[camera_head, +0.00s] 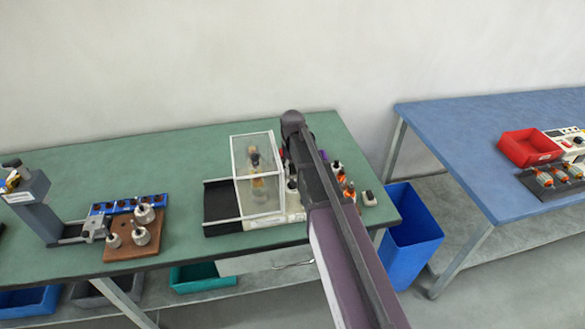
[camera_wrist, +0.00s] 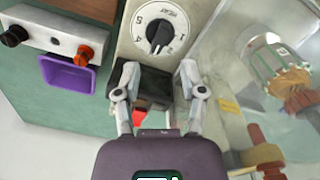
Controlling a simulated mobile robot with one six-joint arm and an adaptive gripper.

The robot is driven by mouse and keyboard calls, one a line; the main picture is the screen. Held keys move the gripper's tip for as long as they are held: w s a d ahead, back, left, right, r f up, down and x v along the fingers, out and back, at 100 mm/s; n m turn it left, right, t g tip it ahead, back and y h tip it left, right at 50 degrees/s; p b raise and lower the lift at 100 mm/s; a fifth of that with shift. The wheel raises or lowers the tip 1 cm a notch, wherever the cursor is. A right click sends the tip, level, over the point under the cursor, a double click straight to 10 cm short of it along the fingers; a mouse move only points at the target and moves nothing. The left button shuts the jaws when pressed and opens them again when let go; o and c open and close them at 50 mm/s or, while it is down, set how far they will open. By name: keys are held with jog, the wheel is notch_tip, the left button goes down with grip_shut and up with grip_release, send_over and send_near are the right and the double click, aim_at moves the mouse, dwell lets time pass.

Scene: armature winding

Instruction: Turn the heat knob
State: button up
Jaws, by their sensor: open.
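The heat knob (camera_wrist: 159,35) is black, on a round white dial with numbers around it and the word HEAT, at the top middle of the wrist view. The dial is on a pale panel (camera_wrist: 190,12). My gripper (camera_wrist: 159,70) is open and empty in the wrist view. Its two fingertips are below the dial in the picture, one on each side of a black part under it. I see no contact with the knob. In the head view my arm crosses the right half of the green table, and I cannot make out the knob there.
In the wrist view, a clear cover (camera_wrist: 222,62) with a copper-wound armature (camera_wrist: 278,72) behind it is close on the right. At left are a box with black and orange knobs (camera_wrist: 50,38) and a purple bin (camera_wrist: 68,76). The head view shows a blue table (camera_head: 440,120) at right.

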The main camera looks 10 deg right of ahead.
jog(key=shift+r+p, duration=3.7)
jog(key=shift+r, duration=0.3)
jog(key=s+m, duration=0.5)
jog(key=s, duration=1.5)
jog(key=shift+s, duration=0.35)
jog(key=shift+w+d, duration=0.1)
send_over(292, 181)
jog(key=w, duration=0.1)
jog(key=shift+w+d+f, duration=0.1)
jog(key=shift+w, duration=0.1)
jog(key=shift+f, duration=0.15)
notch_tip(292, 181, down, 14)
jog(key=b, duration=1.4)
jog(key=shift+r, duration=0.25)
grip_shut()
